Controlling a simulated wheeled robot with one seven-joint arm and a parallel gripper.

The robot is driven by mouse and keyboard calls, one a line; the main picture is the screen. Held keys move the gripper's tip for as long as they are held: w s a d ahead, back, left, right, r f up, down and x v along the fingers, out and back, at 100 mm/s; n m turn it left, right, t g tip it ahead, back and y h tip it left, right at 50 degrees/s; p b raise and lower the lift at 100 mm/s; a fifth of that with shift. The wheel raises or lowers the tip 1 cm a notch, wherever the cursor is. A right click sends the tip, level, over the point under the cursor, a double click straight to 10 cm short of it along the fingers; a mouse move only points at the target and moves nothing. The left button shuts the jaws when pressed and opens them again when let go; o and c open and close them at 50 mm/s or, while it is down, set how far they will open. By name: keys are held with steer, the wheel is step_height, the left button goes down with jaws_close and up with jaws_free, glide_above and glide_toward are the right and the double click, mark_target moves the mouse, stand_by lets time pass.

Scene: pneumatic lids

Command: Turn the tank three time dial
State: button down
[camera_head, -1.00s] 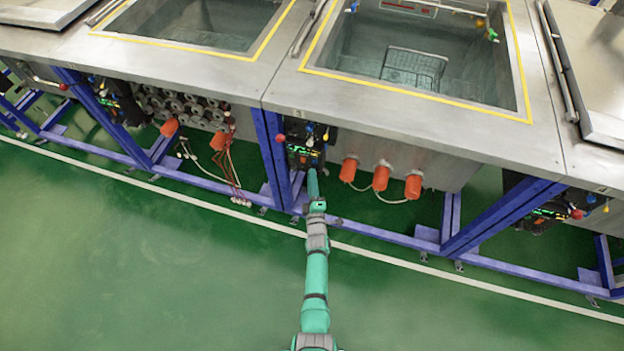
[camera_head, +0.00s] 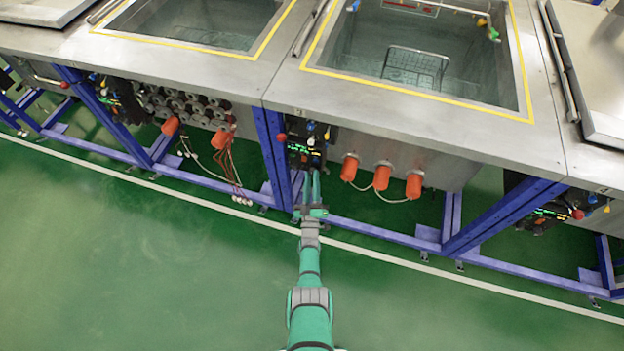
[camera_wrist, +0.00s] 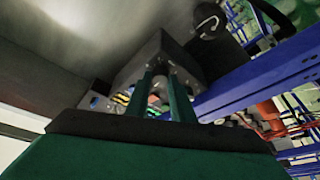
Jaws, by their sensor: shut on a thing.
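The black control box (camera_head: 303,154) with green-lit displays hangs under the front edge of the middle tank, beside a blue leg. My gripper (camera_wrist: 161,84) reaches up to this box. In the wrist view its two green fingers stand on either side of a small roundish knob, the dial (camera_wrist: 154,99), and are shut on it. The box's dark housing (camera_wrist: 158,52) rises behind the fingers. The dial's face and markings are too dark and small to read. In the head view the fingertips are against the lower part of the box and the dial cannot be made out.
The blue leg (camera_head: 272,160) stands close left of the box. Orange cylinders (camera_head: 381,178) hang to the right under the tank. A low blue rail (camera_head: 385,235) runs along the floor. The green floor (camera_head: 150,270) in front is clear.

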steer(key=shift+w+r+m, duration=0.1)
steer(key=shift+w+m, duration=0.05)
steer(key=shift+m, duration=0.25)
stand_by(0.3)
steer(key=c, duration=1.5)
jaws_free()
steer(key=shift+c, duration=0.2)
steer(key=shift+a, duration=0.1)
steer(key=v, duration=1.1)
